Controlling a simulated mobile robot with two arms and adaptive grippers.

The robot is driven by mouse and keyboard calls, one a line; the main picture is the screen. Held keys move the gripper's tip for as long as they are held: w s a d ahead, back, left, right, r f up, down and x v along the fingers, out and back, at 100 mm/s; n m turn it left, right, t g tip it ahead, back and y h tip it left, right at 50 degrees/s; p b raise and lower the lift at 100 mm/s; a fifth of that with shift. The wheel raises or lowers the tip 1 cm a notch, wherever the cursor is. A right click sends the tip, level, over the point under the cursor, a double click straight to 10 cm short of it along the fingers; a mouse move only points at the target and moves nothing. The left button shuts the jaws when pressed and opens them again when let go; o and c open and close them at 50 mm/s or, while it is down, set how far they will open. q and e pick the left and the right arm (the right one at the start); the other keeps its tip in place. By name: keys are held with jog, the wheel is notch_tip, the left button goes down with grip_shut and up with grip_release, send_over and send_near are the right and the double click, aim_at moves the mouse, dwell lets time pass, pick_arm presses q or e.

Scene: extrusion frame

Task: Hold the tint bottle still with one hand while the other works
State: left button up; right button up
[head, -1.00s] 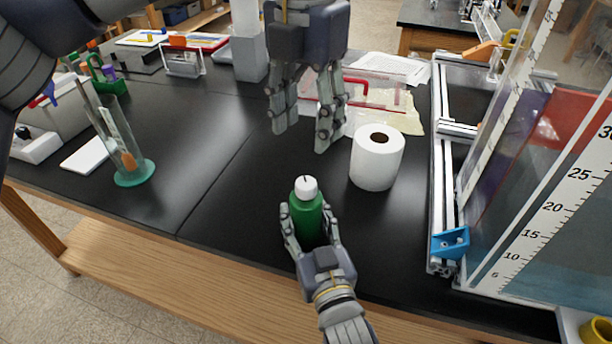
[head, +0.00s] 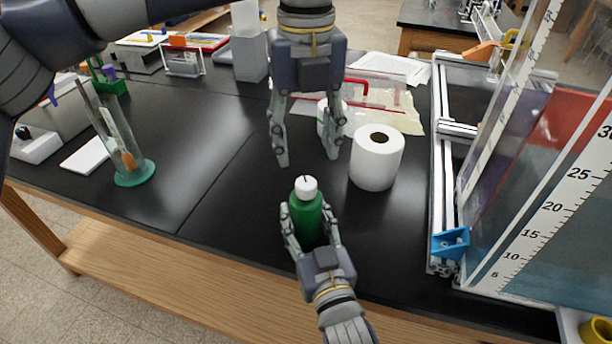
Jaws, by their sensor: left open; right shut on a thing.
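The tint bottle (head: 307,217) is green with a white cap (head: 306,187) and stands upright on the black bench near its front edge. My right gripper (head: 309,227) is shut on the bottle's body from the front, one finger on each side. My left gripper (head: 307,161) is open and empty, pointing down above and just behind the white cap. Its fingers are apart and do not touch the cap.
A white paper roll (head: 377,158) stands right of the bottle. A metal extrusion frame (head: 446,170) with a clear scaled tank lies farther right, with a blue bracket (head: 450,243). A tilted clear cylinder on a green base (head: 134,174) stands left. The bench (head: 215,140) between is clear.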

aim_at(306, 182)
pick_arm(q)
notch_tip(306, 182, down, 8)
jog(key=shift+f, duration=0.1)
jog(key=shift+c, duration=0.3)
jog(key=c, duration=1)
